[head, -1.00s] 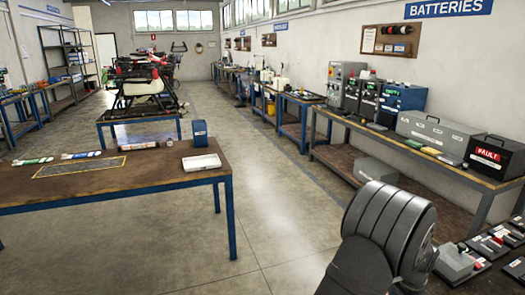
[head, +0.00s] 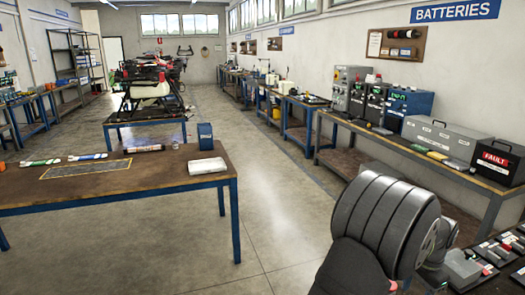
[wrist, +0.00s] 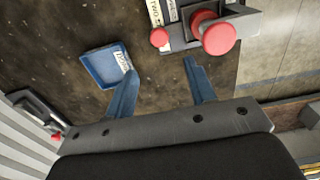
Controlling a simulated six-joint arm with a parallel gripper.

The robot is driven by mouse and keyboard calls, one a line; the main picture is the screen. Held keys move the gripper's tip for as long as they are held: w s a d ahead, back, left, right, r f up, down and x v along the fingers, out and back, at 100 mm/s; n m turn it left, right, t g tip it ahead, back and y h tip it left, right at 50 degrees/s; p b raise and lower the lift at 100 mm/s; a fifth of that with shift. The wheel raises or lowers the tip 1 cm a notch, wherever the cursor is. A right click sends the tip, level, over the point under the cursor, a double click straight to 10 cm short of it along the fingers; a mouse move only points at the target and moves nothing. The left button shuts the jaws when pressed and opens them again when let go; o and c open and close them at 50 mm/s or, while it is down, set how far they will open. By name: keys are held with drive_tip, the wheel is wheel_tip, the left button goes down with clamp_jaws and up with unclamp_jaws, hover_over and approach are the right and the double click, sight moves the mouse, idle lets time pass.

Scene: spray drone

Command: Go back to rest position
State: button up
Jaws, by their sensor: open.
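My gripper (wrist: 158,82) shows in the wrist view with its two blue fingers spread apart and nothing between them. It is above a dark brown worn surface (wrist: 65,75). A blue tray (wrist: 98,70) with a white label lies beyond the left finger. A grey device with red knobs (wrist: 215,32) lies beyond the right finger. In the head view my dark arm fills the lower right, and my gripper's fingers are hidden there.
The battery bench (head: 440,170) runs along the right wall. Open floor (head: 275,225) lies between them.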

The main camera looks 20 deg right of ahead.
wheel_tip(320, 180, up, 7)
wheel_tip(320, 180, down, 17)
drive_tip(key=shift+a, duration=0.1)
drive_tip(key=a, duration=1.7)
drive_tip(key=shift+a+r, duration=0.2)
drive_tip(key=shift+a, duration=0.05)
wheel_tip(320, 180, up, 13)
drive_tip(key=shift+a, duration=0.4)
drive_tip(key=o, duration=1.1)
drive_tip(key=s+d+r+t+h, duration=0.2)
drive_tip(key=s+d+r+t, duration=0.25)
drive_tip(key=d+r, duration=0.85)
drive_tip(key=a+x, duration=0.1)
drive_tip(key=x, duration=0.7)
drive_tip(key=shift+s+f, duration=0.25)
drive_tip(key=shift+f, duration=0.3)
